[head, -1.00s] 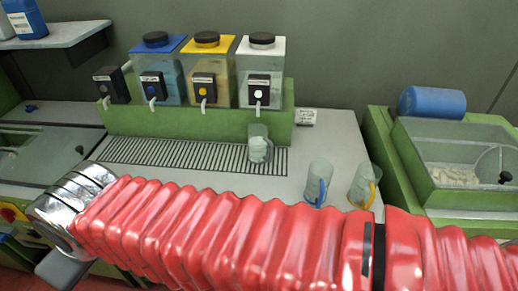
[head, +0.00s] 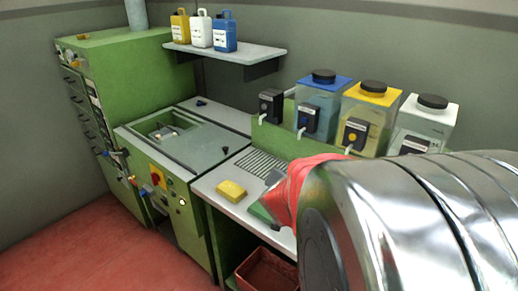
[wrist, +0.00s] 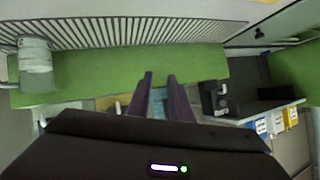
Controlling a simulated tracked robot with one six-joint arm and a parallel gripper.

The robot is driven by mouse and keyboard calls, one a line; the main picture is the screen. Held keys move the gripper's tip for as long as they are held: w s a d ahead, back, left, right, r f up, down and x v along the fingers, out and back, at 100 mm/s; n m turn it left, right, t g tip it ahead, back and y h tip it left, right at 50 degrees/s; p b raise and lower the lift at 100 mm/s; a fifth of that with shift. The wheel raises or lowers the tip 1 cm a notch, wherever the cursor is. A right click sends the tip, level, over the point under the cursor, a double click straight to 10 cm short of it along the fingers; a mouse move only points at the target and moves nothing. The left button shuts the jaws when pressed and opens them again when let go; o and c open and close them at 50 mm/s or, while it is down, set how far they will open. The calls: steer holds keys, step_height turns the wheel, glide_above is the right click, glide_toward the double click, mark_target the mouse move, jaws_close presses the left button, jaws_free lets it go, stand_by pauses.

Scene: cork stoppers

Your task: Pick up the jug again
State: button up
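A clear jug (wrist: 36,62) with whitish contents shows at the left edge of the wrist view, against the green front panel (wrist: 120,78) and beside the slatted grate (wrist: 130,28). My gripper (wrist: 159,76) is in the middle of the wrist view. Its two dark fingers are apart with nothing held between them, and the jug is well to their left. In the head view my arm covers the right side, hiding the jugs. My gripper's fingers do not show there.
Dispensers with blue (head: 322,100), yellow (head: 368,115) and white (head: 425,120) tops stand behind the grate (head: 262,163). A black tap (wrist: 213,98) is right of my fingers. A yellow sponge (head: 231,191) lies on the counter above a red crate (head: 262,272). Bottles stand on a shelf (head: 225,55).

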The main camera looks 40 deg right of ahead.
steer(key=s+d+f+m+g, duration=0.2)
steer(key=s+d+g, duration=0.1)
steer(key=s, duration=0.4)
steer(key=s+d+f+m+g+h, duration=0.1)
steer(key=s+d+g, duration=0.3)
steer(key=s, duration=0.4)
steer(key=s+d+f+m+g+h, duration=0.1)
steer(key=s+d+f+m+g, duration=0.1)
steer(key=s, duration=0.6)
steer(key=d+m+g, duration=0.1)
steer(key=m+g, duration=0.1)
steer(key=shift+s+d+f+g, duration=0.25)
steer(key=shift+d+f+g, duration=0.05)
steer(key=shift+f, duration=0.05)
steer(key=shift+x, duration=4.3)
steer(key=shift+w+d+r, duration=0.1)
steer(key=shift+d+r, duration=0.05)
steer(key=shift+x, duration=2.6)
steer(key=shift+r, duration=0.15)
